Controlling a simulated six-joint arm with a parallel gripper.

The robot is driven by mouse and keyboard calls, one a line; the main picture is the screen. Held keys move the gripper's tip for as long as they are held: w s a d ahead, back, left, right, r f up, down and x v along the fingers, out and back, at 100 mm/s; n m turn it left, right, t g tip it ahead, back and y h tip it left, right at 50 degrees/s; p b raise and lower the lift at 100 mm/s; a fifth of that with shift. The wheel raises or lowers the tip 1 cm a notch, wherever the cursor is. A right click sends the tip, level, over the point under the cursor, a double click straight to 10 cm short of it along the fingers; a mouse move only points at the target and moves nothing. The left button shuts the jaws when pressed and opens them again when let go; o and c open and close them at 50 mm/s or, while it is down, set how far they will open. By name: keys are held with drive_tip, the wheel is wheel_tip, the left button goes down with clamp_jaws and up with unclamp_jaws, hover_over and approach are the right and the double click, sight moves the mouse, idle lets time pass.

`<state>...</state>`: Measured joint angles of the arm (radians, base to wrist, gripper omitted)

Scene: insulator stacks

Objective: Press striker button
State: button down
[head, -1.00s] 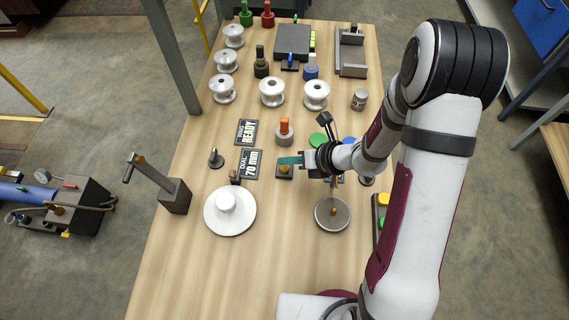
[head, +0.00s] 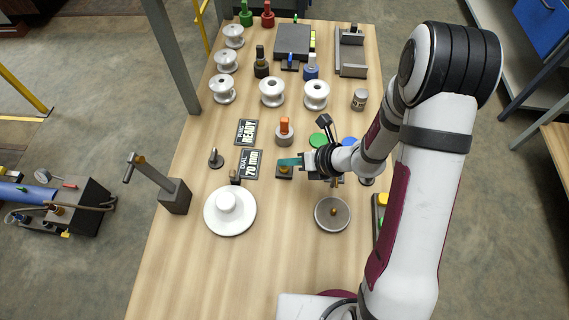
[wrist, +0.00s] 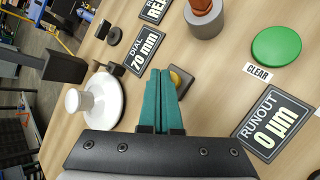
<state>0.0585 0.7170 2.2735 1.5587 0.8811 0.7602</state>
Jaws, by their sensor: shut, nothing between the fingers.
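A small dark square block with a yellow button (head: 284,172) sits on the table, left of my wrist in the head view. It also shows in the wrist view (wrist: 183,80), just right of the fingertips and partly hidden by them. My gripper (head: 282,162) has teal fingers, which are shut together with nothing between them. In the wrist view the gripper (wrist: 160,75) points forward beside the yellow button. In the head view the fingertips overlap the block's far side. I cannot tell whether they touch it.
A white flanged disc (head: 230,213) stands front left, beside the dial sign (head: 250,164) reading 70 mm. A post with an orange top (head: 285,131) stands close behind the block. A round grey plate (head: 332,214) lies front right. A green disc (wrist: 276,46) lies right of the fingers.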

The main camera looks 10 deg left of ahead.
sight(288, 169)
drive_tip(key=shift+f, duration=0.6)
idle(0.7)
drive_tip(key=shift+r, duration=0.95)
drive_tip(key=shift+r, duration=2.55)
